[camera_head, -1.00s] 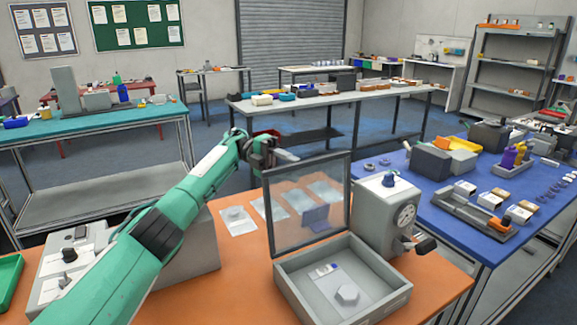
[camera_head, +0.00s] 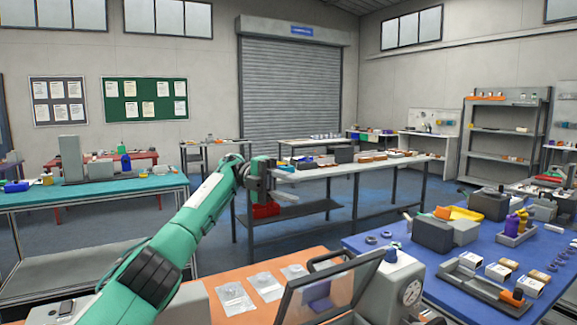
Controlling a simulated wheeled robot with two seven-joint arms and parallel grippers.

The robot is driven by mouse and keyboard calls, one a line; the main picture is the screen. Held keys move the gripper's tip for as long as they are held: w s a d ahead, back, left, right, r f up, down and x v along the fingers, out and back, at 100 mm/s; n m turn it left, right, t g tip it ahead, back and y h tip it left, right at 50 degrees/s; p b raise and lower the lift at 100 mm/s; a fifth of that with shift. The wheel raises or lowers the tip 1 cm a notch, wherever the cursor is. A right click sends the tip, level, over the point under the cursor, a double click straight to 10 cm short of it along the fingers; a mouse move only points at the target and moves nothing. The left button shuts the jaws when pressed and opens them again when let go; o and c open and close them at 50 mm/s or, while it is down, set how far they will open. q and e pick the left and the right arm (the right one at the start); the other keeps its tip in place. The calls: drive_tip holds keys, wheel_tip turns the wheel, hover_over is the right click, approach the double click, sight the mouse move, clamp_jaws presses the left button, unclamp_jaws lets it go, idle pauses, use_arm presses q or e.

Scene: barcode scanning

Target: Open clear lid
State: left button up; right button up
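The clear lid (camera_head: 335,288) is a see-through panel in a dark frame at the bottom centre of the head view. It stands raised at a slant, with a dark arched handle (camera_head: 326,257) at its top edge. Its lower part and the box under it are cut off by the bottom edge. My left gripper (camera_head: 290,184) is above and left of the lid, apart from it. Its fingers look spread with nothing between them. My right gripper is not in view.
A grey device with a dial (camera_head: 400,282) stands right of the lid. Clear bags (camera_head: 234,297) lie on the orange table (camera_head: 205,318) to the left. The blue table (camera_head: 450,250) at right holds bins and trays. Space around my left gripper is clear.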

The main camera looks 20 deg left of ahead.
use_arm(q)
wheel_tip(320, 180, up, 6)
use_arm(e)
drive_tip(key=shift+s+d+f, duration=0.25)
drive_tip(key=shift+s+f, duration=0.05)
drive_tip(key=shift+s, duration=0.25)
